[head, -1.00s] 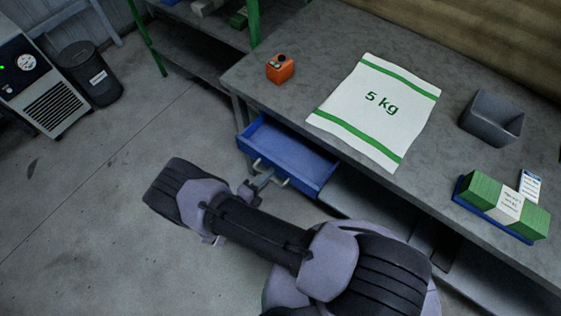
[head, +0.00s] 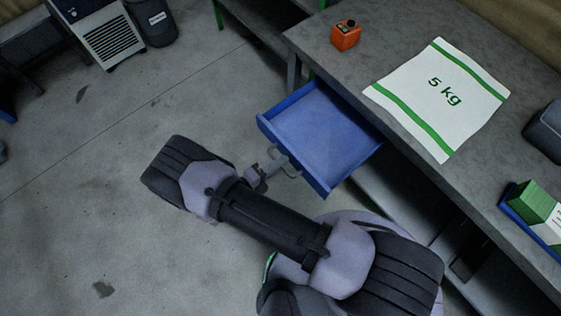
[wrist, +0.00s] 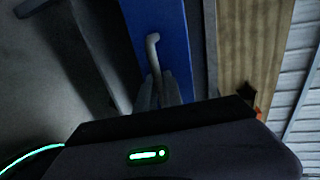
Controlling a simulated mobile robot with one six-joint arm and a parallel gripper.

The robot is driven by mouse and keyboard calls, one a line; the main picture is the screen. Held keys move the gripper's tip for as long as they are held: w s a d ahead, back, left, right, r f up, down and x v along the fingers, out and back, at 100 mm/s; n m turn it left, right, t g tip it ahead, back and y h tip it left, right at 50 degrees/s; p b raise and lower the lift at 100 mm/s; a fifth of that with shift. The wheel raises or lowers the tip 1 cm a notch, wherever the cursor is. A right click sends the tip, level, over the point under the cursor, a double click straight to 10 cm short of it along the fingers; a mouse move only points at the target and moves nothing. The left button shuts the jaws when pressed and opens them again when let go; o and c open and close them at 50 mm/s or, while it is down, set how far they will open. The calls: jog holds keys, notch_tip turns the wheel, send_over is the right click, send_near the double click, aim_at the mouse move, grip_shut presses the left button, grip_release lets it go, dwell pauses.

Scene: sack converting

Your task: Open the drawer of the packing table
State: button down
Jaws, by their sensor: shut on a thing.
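The blue drawer (head: 320,133) stands well out from under the packing table (head: 400,50), and its inside looks empty in the head view. My gripper (head: 270,170) is at the drawer's front, shut on the handle. In the wrist view the grey handle (wrist: 153,50) stands out from the blue drawer front (wrist: 172,30), and the fingers of my gripper (wrist: 157,92) close around its lower part. My wrist housing hides the bottom of that view.
On the tabletop are an orange device (head: 345,35), a white "5 kg" sack (head: 438,97), a grey bin (head: 545,128) and a blue tray (head: 512,208) with green-banded stacks. A dark bin (head: 152,22) stands at the back left.

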jog(key=c, duration=1.8)
grip_release()
jog(key=p+v, duration=0.2)
jog(key=v, duration=1.5)
jog(key=shift+s+a, duration=0.15)
jog(key=shift+a, duration=0.05)
